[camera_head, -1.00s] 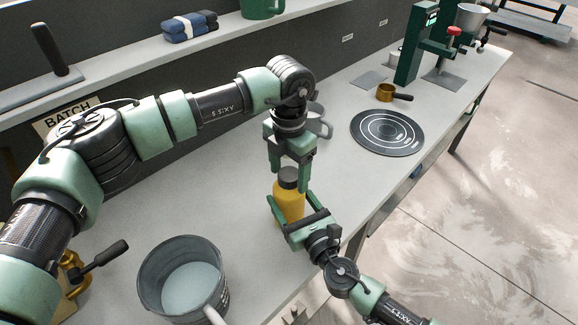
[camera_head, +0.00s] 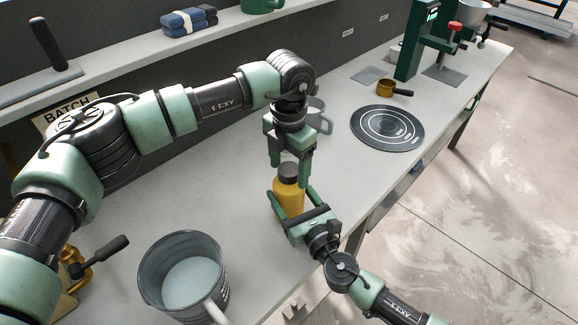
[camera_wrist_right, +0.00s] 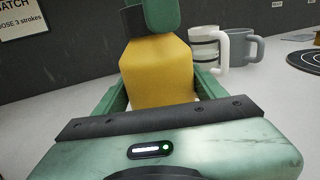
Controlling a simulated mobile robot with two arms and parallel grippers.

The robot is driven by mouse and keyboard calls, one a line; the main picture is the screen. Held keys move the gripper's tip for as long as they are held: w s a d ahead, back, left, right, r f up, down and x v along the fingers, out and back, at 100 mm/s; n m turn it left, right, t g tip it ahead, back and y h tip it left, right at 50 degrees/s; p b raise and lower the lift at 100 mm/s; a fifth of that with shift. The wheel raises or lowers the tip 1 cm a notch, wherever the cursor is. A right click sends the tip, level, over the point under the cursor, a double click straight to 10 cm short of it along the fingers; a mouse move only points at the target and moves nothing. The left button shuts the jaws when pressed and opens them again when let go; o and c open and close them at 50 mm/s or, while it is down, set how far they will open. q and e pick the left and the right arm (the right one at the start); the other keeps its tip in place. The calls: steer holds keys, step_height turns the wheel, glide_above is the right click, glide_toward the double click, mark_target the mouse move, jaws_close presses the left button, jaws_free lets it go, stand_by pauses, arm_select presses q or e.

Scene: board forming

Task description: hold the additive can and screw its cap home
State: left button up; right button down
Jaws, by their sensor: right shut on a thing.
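The additive can (camera_head: 289,200) is a yellow bottle standing upright, with a dark cap (camera_head: 288,170) at its top. My right gripper (camera_head: 291,201) is shut on the can's body from the front right. The can (camera_wrist_right: 157,70) also fills the middle of the right wrist view, between the green fingers. My left gripper (camera_head: 290,168) points down from above, its fingers apart on either side of the cap. The cap (camera_wrist_right: 133,20) is partly hidden by a left finger in the right wrist view. I cannot tell whether the cap sits fully down.
A grey pot (camera_head: 182,278) stands front left on the bench. A grey mug (camera_head: 318,116) is behind my left gripper. A round black mat (camera_head: 387,128), a brass pan (camera_head: 386,87) and a green press (camera_head: 411,45) are farther right. The bench between can and mat is clear.

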mark_target(296, 204)
arm_select(q)
step_height(296, 204, up, 12)
stand_by(0.5)
arm_select(e)
steer(key=shift+c, duration=0.4)
jaws_free()
steer(key=b+v, duration=0.1)
steer(key=v, duration=0.5)
steer(key=shift+s+d+f, duration=0.15)
steer(key=shift+s, duration=0.15)
arm_select(q)
steer(key=shift+f, duration=0.65)
arm_select(e)
steer(key=shift+s+d, duration=0.25)
steer(key=shift+s, duration=0.25)
